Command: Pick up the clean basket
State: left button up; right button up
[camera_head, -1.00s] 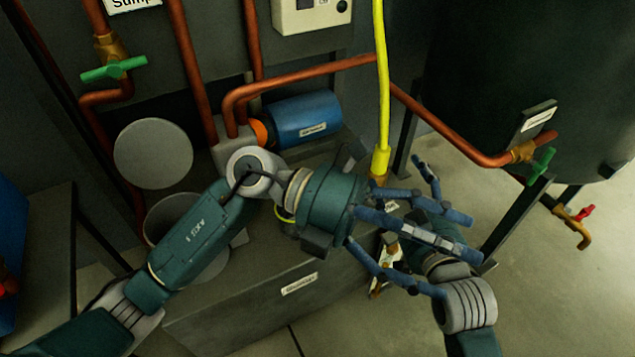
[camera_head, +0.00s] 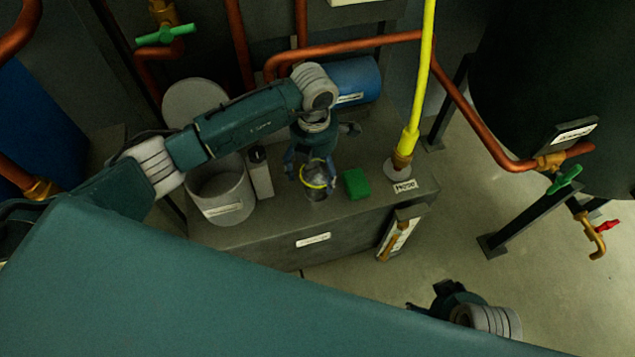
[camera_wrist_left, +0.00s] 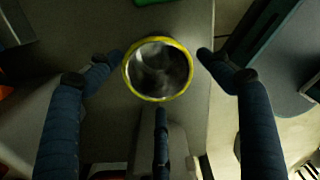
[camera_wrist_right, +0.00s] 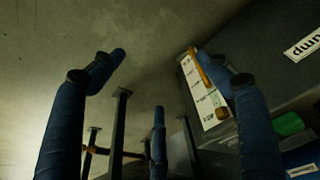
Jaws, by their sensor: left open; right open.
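The basket (camera_head: 316,192) is a small metal cup with a yellow rim, standing on the grey bench top. In the left wrist view the basket (camera_wrist_left: 158,70) shows from above, open and apparently empty inside. My left gripper (camera_head: 309,172) is above the basket, pointing down, with its blue fingers open on either side of it. In the left wrist view the left gripper's fingers (camera_wrist_left: 160,66) are spread around the rim, with a gap to it. My right gripper (camera_wrist_right: 118,68) is open and empty, off the bench's front right over the floor. Whether the basket is clean I cannot tell.
A green block (camera_head: 356,183) lies right of the basket. A bin (camera_head: 222,190) and a small grey box (camera_head: 260,173) stand to its left. A yellow hose (camera_head: 414,100) rises from the bench's right side. A thermometer-like panel (camera_head: 400,233) hangs on the bench's end.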

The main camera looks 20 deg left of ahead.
aim_at(317, 180)
pick_arm(q)
jog(key=f, duration=0.3)
jog(key=f+b, duration=0.1)
jog(key=shift+w+d+f, duration=0.25)
jog(key=shift+f, duration=0.4)
jog(key=c, duration=1.2)
jog(key=shift+c, duration=0.6)
pick_arm(e)
jog(key=v, duration=0.4)
jog(key=shift+w+r, duration=0.15)
jog(key=shift+r, duration=0.3)
pick_arm(q)
jog(key=shift+r, duration=0.15)
